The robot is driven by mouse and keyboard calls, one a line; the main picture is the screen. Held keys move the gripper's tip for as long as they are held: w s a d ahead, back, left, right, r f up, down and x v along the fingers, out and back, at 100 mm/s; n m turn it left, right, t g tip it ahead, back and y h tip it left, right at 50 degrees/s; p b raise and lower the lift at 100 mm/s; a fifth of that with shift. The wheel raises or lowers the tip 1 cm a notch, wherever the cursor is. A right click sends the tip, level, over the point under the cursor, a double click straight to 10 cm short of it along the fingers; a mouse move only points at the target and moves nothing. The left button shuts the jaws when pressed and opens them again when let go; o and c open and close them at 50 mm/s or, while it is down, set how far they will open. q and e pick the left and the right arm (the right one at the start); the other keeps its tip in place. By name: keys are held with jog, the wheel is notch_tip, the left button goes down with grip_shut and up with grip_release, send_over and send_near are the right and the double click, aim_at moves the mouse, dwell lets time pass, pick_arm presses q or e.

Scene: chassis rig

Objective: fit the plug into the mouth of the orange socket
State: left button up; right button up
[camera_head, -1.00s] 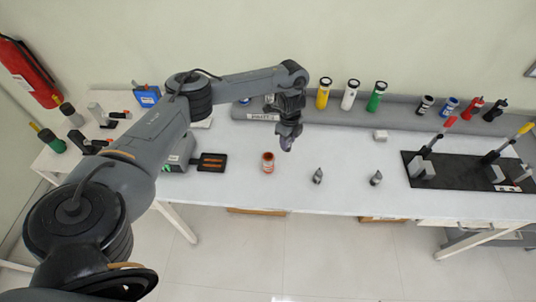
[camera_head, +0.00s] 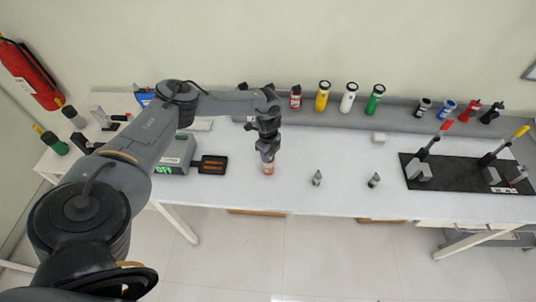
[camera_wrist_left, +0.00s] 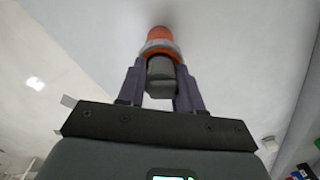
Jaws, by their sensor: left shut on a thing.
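The orange socket (camera_head: 268,170) stands upright near the front edge of the white table, its top partly hidden by my left gripper (camera_head: 267,158). In the left wrist view the orange socket (camera_wrist_left: 160,36) lies just beyond the fingertips, with a pale band at its near end. My left gripper (camera_wrist_left: 161,80) is shut on the dark grey plug (camera_wrist_left: 160,72), which lines up with the socket's mouth. The plug's far end is hidden, so I cannot tell whether it is inside the mouth. My right gripper is in neither view.
Two small grey pieces stand right of the socket, one nearer (camera_head: 317,178) and one farther (camera_head: 374,180). A black tray (camera_head: 223,165) with orange slots lies to the left. A black mat (camera_head: 455,176) with levers fills the right.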

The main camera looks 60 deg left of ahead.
pick_arm(q)
jog(key=shift+s+f, duration=0.15)
jog(key=shift+f, duration=0.2)
